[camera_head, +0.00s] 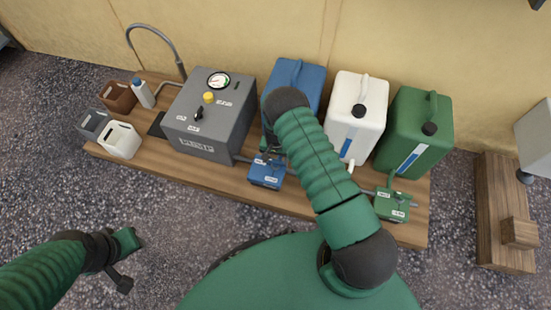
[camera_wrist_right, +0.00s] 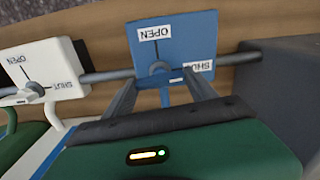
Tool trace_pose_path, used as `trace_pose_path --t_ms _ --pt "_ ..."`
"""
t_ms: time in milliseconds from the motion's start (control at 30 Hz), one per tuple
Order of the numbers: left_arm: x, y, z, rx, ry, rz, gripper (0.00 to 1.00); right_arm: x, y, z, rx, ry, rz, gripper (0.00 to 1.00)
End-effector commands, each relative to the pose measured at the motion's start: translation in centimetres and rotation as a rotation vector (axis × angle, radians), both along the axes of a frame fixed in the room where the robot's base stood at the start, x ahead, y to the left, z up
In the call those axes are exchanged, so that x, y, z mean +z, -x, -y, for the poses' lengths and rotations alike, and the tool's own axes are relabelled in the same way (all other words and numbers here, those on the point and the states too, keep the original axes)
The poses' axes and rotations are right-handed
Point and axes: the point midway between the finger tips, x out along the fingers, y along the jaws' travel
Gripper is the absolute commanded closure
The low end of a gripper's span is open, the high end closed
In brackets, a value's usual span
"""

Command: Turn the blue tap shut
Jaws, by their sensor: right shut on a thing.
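The blue tap (camera_head: 266,172) is a small blue block on the pipe in front of the blue canister (camera_head: 305,82). In the right wrist view, its blue plate (camera_wrist_right: 178,45) carries an OPEN label at the top and a SHUT label at the right, partly covered. A line runs from its round grey hub toward OPEN. My right gripper (camera_wrist_right: 160,76) has its fingers on either side of the hub, shut on the tap's handle, which is mostly hidden. In the head view my right arm partly covers this place. My left gripper (camera_head: 127,260) is low at the left, over the gravel, away from the bench.
A white tap (camera_wrist_right: 42,72) sits beside the blue one, and a green tap (camera_head: 392,205) is further right. White (camera_head: 355,115) and green (camera_head: 415,130) canisters stand behind. A grey machine with a gauge (camera_head: 210,115) stands left. The wooden bench (camera_head: 225,180) has small bins at its left end.

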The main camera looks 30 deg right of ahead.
Motion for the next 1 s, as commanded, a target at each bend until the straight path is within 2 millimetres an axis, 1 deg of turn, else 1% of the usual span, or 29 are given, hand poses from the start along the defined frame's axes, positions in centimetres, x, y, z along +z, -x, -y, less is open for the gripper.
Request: trace_pose_path --t_ms 300,767,800,933,1000 --pt "0.27 0.0 0.0 0.0 0.0 0.0 0.64 0.03 -0.06 0.03 -0.095 0.001 0.001 0.75" --pt "0.28 0.0 0.0 0.0 0.0 0.0 0.64 0.02 -0.06 0.02 -0.108 0.001 0.002 0.75" --pt "0.28 0.0 0.0 0.0 0.0 0.0 0.64 0.02 -0.06 0.02 -0.108 0.001 0.002 0.31" --pt "0.28 0.0 0.0 0.0 0.0 0.0 0.64 0.01 -0.05 0.02 -0.107 0.0 0.001 0.14" --pt "0.28 0.0 0.0 0.0 0.0 0.0 0.64 0.01 -0.04 0.01 -0.106 0.0 0.001 0.13"
